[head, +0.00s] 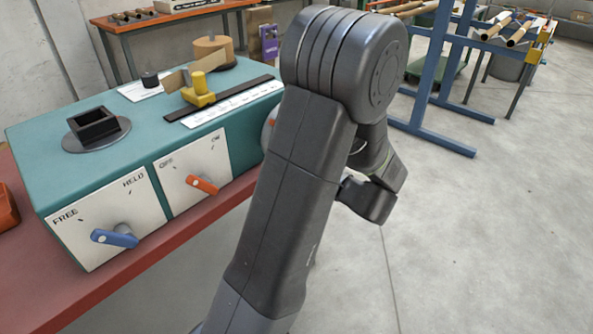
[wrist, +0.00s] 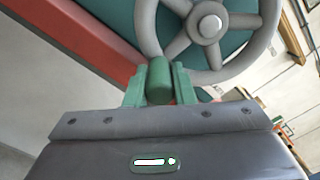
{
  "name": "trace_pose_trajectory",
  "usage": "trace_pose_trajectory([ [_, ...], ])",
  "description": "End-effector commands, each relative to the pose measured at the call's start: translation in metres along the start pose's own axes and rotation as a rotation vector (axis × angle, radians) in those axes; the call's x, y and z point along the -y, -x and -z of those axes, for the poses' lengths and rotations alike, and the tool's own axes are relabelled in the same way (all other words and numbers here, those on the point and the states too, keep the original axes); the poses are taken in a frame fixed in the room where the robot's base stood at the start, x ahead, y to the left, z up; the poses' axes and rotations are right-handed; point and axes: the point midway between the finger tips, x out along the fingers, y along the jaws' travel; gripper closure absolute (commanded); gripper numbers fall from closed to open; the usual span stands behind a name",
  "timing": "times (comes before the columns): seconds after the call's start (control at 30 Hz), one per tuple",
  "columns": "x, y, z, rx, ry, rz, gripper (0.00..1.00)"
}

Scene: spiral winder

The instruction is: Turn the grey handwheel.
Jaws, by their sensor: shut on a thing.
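The grey handwheel (wrist: 207,27) fills the top of the wrist view, with its round hub and spokes in front of a teal panel. A green cylindrical handle (wrist: 159,82) stands out from the lower left part of its rim. My gripper (wrist: 160,88) has its two green fingers on either side of this handle and is shut on it. In the head view my arm hides the fingers, the handle and most or all of the wheel.
The teal winder (head: 60,140) stands on a red bench (head: 150,252). Its front has a blue lever (head: 115,238) by FREE and an orange lever (head: 203,185). A yellow guide (head: 198,92) sits on top. Blue racks (head: 430,70) stand behind; the floor at right is clear.

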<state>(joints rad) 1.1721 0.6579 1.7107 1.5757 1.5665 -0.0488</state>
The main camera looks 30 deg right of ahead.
Motion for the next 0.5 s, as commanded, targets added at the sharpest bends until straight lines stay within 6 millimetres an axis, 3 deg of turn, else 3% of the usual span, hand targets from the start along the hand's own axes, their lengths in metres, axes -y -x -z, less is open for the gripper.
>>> trace_pose_trajectory([
  [0.5, 0.0009, 0.0003, 0.0027, -0.001, 0.043, -0.002, 1.00],
])
